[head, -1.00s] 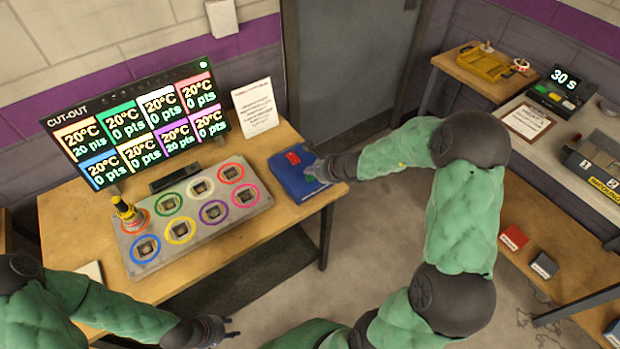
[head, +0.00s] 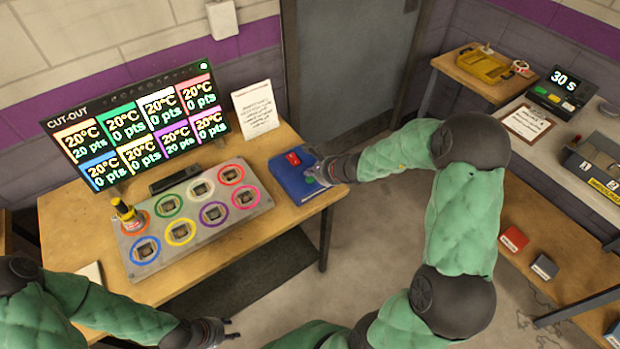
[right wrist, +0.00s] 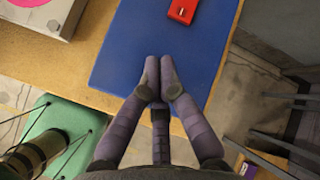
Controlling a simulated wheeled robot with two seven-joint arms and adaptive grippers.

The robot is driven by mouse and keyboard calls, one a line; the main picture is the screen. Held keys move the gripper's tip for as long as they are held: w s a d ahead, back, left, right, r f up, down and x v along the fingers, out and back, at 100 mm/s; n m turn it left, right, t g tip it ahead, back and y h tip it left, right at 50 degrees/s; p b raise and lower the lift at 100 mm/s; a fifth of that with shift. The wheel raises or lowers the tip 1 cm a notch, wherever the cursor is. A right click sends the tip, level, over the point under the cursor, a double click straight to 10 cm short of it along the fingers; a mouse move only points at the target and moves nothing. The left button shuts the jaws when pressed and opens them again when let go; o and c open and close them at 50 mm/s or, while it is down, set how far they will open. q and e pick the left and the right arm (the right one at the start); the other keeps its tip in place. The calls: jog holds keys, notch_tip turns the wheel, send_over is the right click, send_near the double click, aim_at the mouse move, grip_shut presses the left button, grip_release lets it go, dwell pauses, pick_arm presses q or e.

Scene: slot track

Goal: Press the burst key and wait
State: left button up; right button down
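A blue box (head: 290,188) lies on the right end of the wooden desk. It has a red key (head: 293,158) at its back and a green key (head: 309,179) near its right side; I cannot read which is the burst key. My right gripper (head: 323,172) reaches in from the right, its tips at the green key; I cannot tell whether they press it. In the right wrist view its fingers (right wrist: 160,75) are together and empty over the blue box (right wrist: 150,30), hiding the green key; the red key (right wrist: 182,10) is ahead. My left gripper (head: 230,328) is open and empty before the desk.
The CUT-OUT display (head: 140,130) shows 20°C in several panels, two with 20 pts. A grey plate (head: 195,222) with coloured rings holds a yellow-topped item (head: 128,215) in one ring. A timer (head: 557,90) reads 30 s. A notice (head: 256,108) stands behind the blue box.

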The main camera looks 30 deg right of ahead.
aim_at(311, 180)
jog(key=shift+f, duration=0.1)
jog(key=shift+f+b, duration=0.3)
jog(key=shift+b, duration=0.3)
jog(key=shift+f+b, duration=0.45)
jog(key=shift+b, duration=0.05)
dwell(0.7)
jog(key=shift+r, duration=0.15)
jog(key=shift+r+p, duration=0.65)
jog(key=shift+r, duration=0.05)
jog(key=shift+r+p, duration=2.1)
jog(key=shift+r, duration=0.45)
